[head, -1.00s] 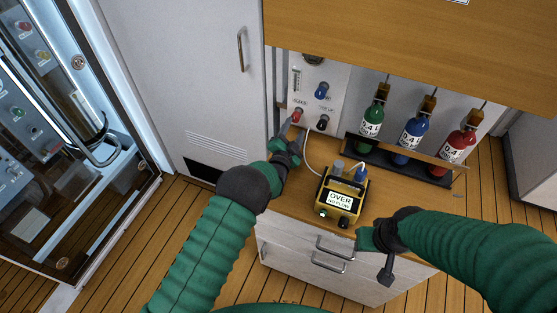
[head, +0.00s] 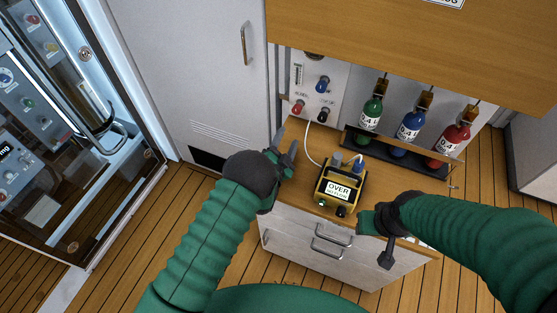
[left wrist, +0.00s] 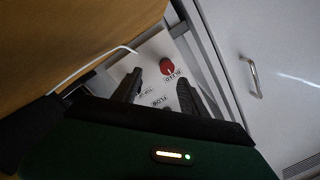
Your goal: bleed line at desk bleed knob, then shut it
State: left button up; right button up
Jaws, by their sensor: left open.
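The red bleed knob (head: 298,107) sits low on the left of a white panel (head: 306,74) at the back of the desk. In the left wrist view the red knob (left wrist: 168,67) has a label that appears to read BLEED. My left gripper (head: 287,140) is open and empty, in front of and below the knob, apart from it. In the left wrist view its two fingers (left wrist: 157,85) point at the panel, with the knob beyond them. My right gripper (head: 374,242) is by the desk's front right; its jaw state is unclear. A yellow meter (head: 341,188) on the desk reads OVER.
A blue knob (head: 322,84) and a black knob (head: 323,115) are close to the red one. A white tube (head: 308,145) runs down towards the meter. A wooden cabinet overhangs the desk.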

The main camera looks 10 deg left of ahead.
pick_arm(q)
jog(key=s, duration=0.1)
jog(key=s+f, duration=0.1)
jog(key=s+a, duration=0.1)
jog(key=shift+s+f+p, duration=0.1)
jog(key=shift+f+p, duration=0.2)
jog(key=shift+p, duration=0.1)
jog(key=shift+s+a+p, duration=0.35)
jog(key=shift+s+a, duration=0.05)
jog(key=shift+s, duration=0.35)
jog(key=shift+d+p+v, duration=0.1)
jog(key=shift+p+v, duration=0.15)
jog(key=shift+v, duration=0.45)
jog(key=shift+d+p+v, duration=0.15)
jog(key=shift+p+v, duration=0.05)
jog(key=shift+v, duration=0.5)
jog(key=shift+s+a+r, duration=0.15)
jog(key=shift+s, duration=0.35)
jog(key=shift+a, duration=0.1)
